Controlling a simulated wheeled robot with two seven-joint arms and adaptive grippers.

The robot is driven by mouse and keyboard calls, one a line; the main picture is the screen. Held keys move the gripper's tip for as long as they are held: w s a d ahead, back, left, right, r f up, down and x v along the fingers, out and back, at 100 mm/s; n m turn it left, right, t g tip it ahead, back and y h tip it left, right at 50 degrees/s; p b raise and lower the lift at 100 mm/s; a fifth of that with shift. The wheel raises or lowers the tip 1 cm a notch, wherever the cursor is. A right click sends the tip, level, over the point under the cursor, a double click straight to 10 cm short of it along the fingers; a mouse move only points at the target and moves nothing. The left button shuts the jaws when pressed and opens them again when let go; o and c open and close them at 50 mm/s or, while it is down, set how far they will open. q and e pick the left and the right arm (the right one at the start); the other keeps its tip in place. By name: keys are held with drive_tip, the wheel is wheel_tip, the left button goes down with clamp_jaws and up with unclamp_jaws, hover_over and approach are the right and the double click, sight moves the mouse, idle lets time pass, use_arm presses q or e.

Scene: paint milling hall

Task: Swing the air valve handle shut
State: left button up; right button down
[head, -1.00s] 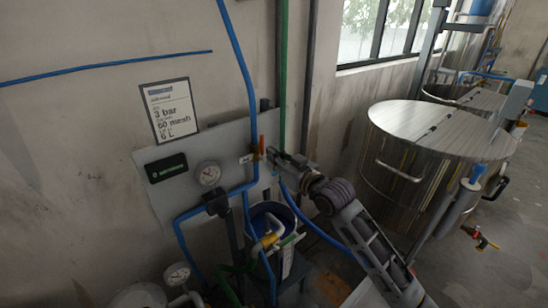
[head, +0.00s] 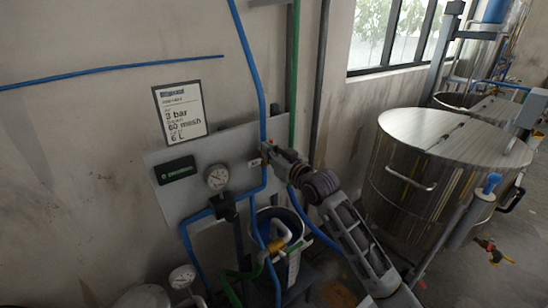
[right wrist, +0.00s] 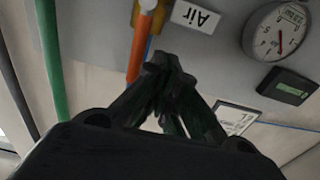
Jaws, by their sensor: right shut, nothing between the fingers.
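The air valve's orange handle (right wrist: 139,48) shows in the right wrist view, with the "Air" label (right wrist: 195,16) beside it. The handle lies roughly along the blue pipe (right wrist: 158,18). My right gripper (right wrist: 172,62) is shut and empty, its fingertips close beside the handle's free end; I cannot tell whether they touch. In the head view my right gripper (head: 267,149) is at the right part of the grey panel (head: 160,208), in front of the blue pipe, and hides most of the handle. My left gripper is not in view.
A pressure gauge (head: 217,178) and a dark display (head: 176,170) are on the panel. A green pipe (head: 293,80) runs up the wall beside the valve. A bucket (head: 290,262) stands below. A large steel vat (head: 440,165) stands to the right.

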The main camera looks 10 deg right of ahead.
drive_tip(key=shift+x, duration=0.85)
drive_tip(key=shift+d, duration=0.1)
